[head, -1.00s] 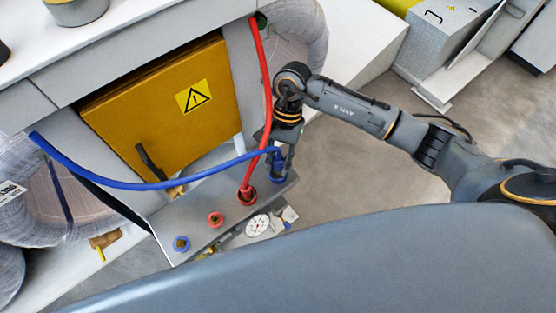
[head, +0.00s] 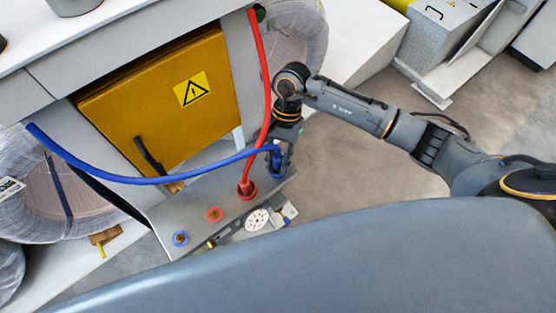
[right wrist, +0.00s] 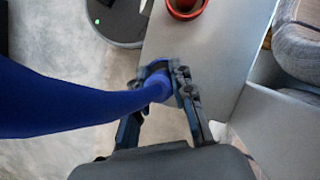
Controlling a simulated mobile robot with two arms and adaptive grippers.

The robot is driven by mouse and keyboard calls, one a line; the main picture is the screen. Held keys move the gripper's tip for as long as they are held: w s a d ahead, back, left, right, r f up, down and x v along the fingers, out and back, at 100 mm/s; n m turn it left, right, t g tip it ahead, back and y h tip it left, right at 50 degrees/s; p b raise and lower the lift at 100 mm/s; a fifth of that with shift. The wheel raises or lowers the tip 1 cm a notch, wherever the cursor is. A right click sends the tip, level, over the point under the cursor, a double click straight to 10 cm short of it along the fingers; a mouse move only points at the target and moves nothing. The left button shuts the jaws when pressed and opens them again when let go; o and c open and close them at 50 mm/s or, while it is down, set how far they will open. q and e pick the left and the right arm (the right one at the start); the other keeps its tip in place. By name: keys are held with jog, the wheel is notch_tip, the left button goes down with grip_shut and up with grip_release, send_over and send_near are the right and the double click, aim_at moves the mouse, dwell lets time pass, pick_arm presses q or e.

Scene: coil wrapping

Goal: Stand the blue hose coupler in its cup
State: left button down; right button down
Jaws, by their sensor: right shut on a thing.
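The blue hose coupler (head: 277,160) hangs at the right end of the blue hose (head: 150,180), over the right end of the grey panel (head: 160,215). My right gripper (head: 281,166) is shut on it. In the right wrist view, the fingers (right wrist: 165,78) close around the blue coupler (right wrist: 156,88), beside the panel's edge. Whether a cup lies under the coupler is hidden. A blue-rimmed cup (head: 180,238) sits at the panel's left end, away from the coupler. My left gripper is not in view.
A red hose (head: 261,90) stands in a red cup (head: 247,190) just left of my right gripper. Another red cup (head: 214,214) sits farther left. A round gauge (head: 257,220) is at the panel's front. A yellow cabinet door (head: 165,100) stands behind.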

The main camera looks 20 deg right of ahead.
jog(key=c, duration=1.5)
grip_release()
jog(key=shift+s+f, duration=0.25)
jog(key=shift+f, duration=0.2)
jog(key=o, duration=0.4)
jog(key=shift+f, duration=0.1)
jog(key=shift+c, duration=0.2)
jog(key=shift+w, duration=0.1)
jog(key=shift+w+r+p, duration=0.1)
jog(key=shift+r+p, duration=0.45)
jog(key=shift+p, duration=0.1)
jog(key=shift+r+p, duration=0.35)
jog(key=shift+p, duration=0.15)
jog(key=b+v, duration=0.5)
jog(key=v, duration=0.7)
jog(key=shift+w, duration=0.15)
